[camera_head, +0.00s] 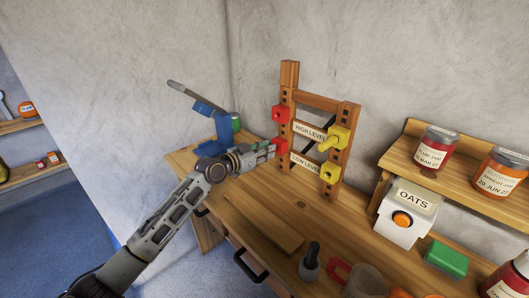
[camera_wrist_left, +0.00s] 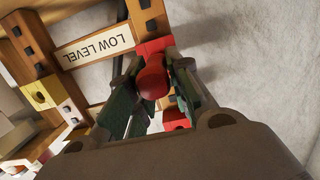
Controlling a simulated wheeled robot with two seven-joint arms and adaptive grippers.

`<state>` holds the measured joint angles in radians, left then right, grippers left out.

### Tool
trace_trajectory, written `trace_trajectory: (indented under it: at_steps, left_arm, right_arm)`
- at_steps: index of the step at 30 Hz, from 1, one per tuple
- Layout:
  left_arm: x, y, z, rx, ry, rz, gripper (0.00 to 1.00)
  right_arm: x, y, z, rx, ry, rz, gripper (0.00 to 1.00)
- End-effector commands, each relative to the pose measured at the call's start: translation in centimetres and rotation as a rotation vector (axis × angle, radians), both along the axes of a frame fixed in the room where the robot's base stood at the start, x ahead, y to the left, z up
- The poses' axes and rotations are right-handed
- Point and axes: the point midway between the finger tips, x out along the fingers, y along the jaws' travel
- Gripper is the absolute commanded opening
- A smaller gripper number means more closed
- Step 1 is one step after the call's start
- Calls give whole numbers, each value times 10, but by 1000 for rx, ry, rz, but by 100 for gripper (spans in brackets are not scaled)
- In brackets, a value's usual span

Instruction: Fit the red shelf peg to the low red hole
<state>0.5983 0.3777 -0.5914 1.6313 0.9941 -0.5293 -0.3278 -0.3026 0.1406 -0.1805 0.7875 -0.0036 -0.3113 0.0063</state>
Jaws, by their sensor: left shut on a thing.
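A wooden rack (camera_head: 287,85) stands on the bench, with red blocks on its left post and yellow blocks on its right. The low red block (camera_wrist_left: 155,46) is beside the LOW LEVEL label (camera_wrist_left: 95,46). My left gripper (camera_head: 268,149) is shut on the red peg (camera_wrist_left: 152,82), whose rounded end faces the wrist camera. The peg is right in front of the low red block; its far end and the hole are hidden, so I cannot tell whether it is inside. The high red block (camera_head: 278,113) is above. My right gripper is not in view.
The high yellow block (camera_head: 340,134) has a yellow peg sticking out; the low yellow block (camera_head: 330,173) is below. Oats box (camera_head: 404,215), jars and a green block (camera_head: 446,258) are right.

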Motion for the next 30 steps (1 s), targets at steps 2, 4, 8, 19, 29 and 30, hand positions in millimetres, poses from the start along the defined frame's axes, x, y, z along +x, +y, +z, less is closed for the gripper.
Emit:
trace_trajectory:
  at_steps: [2, 4, 8, 19, 29, 30]
  left_arm:
    - [1, -1, 0, -1, -1, 0, 0]
    - [2, -2, 0, -1, -1, 0, 0]
    - [4, -4, 0, -1, -1, 0, 0]
    - [8, -9, 0, -1, -1, 0, 0]
    - [13, -13, 0, 0, 0, 0, 0]
    - [13, -13, 0, 0, 0, 0, 0]
  right_arm:
    - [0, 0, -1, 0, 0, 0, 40]
    - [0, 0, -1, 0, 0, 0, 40]
    - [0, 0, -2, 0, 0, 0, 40]
    - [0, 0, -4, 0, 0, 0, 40]
    - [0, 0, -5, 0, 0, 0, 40]
    - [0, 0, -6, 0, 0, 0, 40]
